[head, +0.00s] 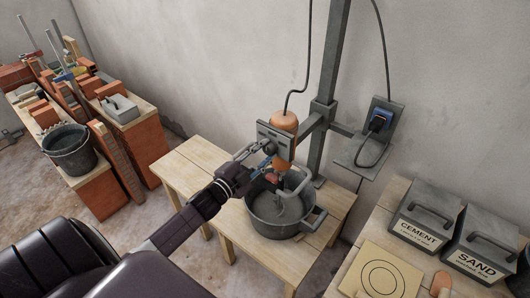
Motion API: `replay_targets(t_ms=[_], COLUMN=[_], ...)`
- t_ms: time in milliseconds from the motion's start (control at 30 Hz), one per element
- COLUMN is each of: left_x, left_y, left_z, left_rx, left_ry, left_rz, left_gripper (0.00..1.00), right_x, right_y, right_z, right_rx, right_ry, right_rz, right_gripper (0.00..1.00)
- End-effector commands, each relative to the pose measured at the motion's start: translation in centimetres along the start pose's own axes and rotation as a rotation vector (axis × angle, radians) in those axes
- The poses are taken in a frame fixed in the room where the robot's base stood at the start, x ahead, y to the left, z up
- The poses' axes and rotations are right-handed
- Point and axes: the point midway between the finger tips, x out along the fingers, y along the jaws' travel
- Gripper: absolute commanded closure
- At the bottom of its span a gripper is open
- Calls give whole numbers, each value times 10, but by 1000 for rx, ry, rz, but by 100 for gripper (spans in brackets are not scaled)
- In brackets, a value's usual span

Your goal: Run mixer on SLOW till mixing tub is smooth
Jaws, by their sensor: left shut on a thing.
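The mixer (285,122) has an orange body and a grey front panel, and hangs from a grey stand above the table. The mixing tub (277,229) is a dark grey pot with side handles, directly under the mixer. A light grey mixer part reaches down into the tub, and grey material shows inside. How smooth it is cannot be told. My left gripper (262,158) reaches in from the lower left and is shut on part of the mixer, near its panel. The gripped part and any SLOW mark are too small to make out. My right gripper is out of view.
A blue plug sits in the wall socket (381,118) to the right, with a cable. CEMENT (422,216) and SAND (482,243) boxes stand on the right table, behind a board with circles (381,273). Brick stacks and a bucket (69,149) are at left.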

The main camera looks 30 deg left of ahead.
Motion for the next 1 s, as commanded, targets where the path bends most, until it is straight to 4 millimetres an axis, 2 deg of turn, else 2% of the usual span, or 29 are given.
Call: replay_targets(t_ms=[233, 267, 400, 767, 867, 1000], left_x=[0, 0, 0, -3, -13, -38], left_y=[0, 0, 0, 0, 2, 2], left_z=[0, 0, 0, 0, 0, 1], left_rx=[-1, -1, -1, -2, -2, -2], left_ry=[1, 1, 1, 0, 0, -2], left_rz=[0, 0, 0, 1, 2, 3], left_gripper=[94, 68, 53, 52, 52, 52], right_x=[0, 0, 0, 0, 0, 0], right_y=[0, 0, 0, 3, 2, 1], right_z=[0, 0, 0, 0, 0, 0], right_rx=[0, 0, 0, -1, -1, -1], right_ry=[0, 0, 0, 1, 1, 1], right_rz=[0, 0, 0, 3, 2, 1], right_gripper=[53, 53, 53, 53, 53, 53])
